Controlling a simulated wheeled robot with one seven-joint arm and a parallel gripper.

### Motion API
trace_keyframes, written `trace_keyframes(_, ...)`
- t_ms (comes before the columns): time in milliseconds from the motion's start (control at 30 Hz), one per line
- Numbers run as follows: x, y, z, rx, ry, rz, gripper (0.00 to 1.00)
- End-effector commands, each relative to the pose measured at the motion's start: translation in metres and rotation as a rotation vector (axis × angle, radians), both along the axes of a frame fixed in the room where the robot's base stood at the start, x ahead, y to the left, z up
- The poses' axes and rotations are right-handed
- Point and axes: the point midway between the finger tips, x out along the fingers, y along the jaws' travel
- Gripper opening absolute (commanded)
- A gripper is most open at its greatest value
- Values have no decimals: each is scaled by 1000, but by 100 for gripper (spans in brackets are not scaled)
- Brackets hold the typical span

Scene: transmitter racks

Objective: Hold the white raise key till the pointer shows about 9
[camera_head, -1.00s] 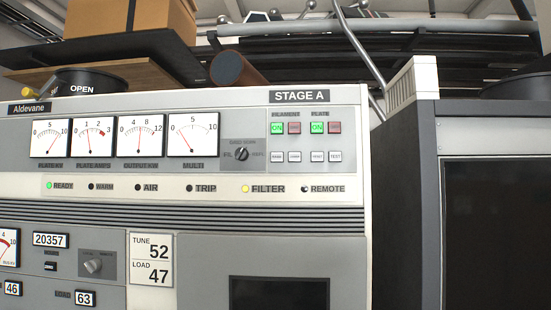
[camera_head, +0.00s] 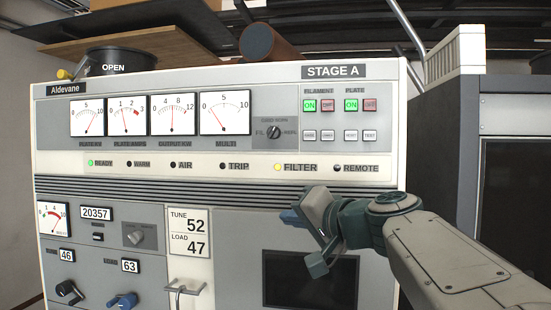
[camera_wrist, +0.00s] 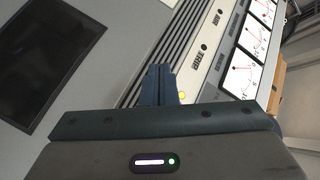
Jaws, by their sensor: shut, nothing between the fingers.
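The STAGE A cabinet (camera_head: 150,192) faces me. Four small white keys are in a row under the ON/OFF buttons; the leftmost key (camera_head: 309,135) seems to be the raise key, its print too small to read surely. My gripper (camera_head: 289,217) is shut and empty, in front of the panel below the louvres and lower than the keys. Its closed fingers also show in the wrist view (camera_wrist: 159,85); the keys do not.
A round selector knob (camera_head: 274,132) sits left of the keys. A dark screen (camera_head: 310,279) is below my gripper, and a metal handle (camera_head: 184,288) is to its left. A dark grey cabinet (camera_head: 462,125) stands to the right. The FILTER lamp (camera_head: 277,167) is lit yellow.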

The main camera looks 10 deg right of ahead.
Motion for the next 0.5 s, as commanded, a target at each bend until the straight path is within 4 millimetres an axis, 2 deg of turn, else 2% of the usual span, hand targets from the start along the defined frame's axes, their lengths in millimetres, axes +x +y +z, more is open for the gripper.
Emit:
trace_keyframes(33, 6, -7, 35, 47, -63, -16, 0)
trace_keyframes(100, 11, -15, 71, 108, -141, -32, 0)
trace_keyframes(200, 13, -25, 112, 175, -230, -48, 0)
trace_keyframes(333, 13, -33, 142, 228, -298, -59, 0)
trace_keyframes(500, 12, -36, 153, 248, -323, -62, 0)
